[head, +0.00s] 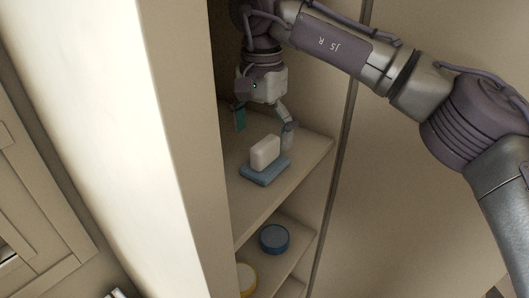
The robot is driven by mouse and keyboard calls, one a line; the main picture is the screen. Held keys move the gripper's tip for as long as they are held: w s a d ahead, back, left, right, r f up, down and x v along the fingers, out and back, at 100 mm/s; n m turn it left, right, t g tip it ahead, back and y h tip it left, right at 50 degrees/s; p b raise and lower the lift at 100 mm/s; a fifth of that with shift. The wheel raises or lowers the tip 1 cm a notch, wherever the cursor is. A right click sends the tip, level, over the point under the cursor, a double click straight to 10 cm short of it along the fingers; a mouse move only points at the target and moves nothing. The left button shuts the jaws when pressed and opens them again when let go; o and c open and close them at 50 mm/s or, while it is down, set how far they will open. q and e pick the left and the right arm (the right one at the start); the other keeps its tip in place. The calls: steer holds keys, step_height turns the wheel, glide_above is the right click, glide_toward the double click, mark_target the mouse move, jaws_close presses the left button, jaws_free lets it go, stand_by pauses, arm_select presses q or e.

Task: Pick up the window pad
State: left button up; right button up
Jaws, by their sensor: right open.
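What looks like the window pad (265,169) is on the upper visible shelf: a white block with rounded edges on a flat blue-grey base. I cannot tell whether block and base are one piece. My right gripper (264,128) reaches into the shelving from above, fingers spread and empty. In the picture it is just above the white block, with one finger to the upper left and the other to the upper right. I cannot tell the exact height gap. My left gripper is not in view.
The shelf (300,163) around the pad is mostly bare. On lower shelves are a round blue canister (274,238) and a yellow-rimmed one (246,278). A tall pale panel (120,120) bounds the shelving on the left; a beige surface (420,220) lies to the right.

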mark_target(265, 142)
steer(key=f, duration=0.1)
steer(key=f+p, duration=0.1)
steer(key=f, duration=0.1)
steer(key=shift+d+f, duration=0.3)
steer(key=shift+f, duration=0.1)
steer(key=shift+w+f, duration=0.15)
steer(key=shift+f, duration=0.4)
steer(key=c, duration=1.1)
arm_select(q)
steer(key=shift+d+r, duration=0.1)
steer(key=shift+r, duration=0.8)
arm_select(e)
steer(key=shift+s, duration=0.2)
jaws_close()
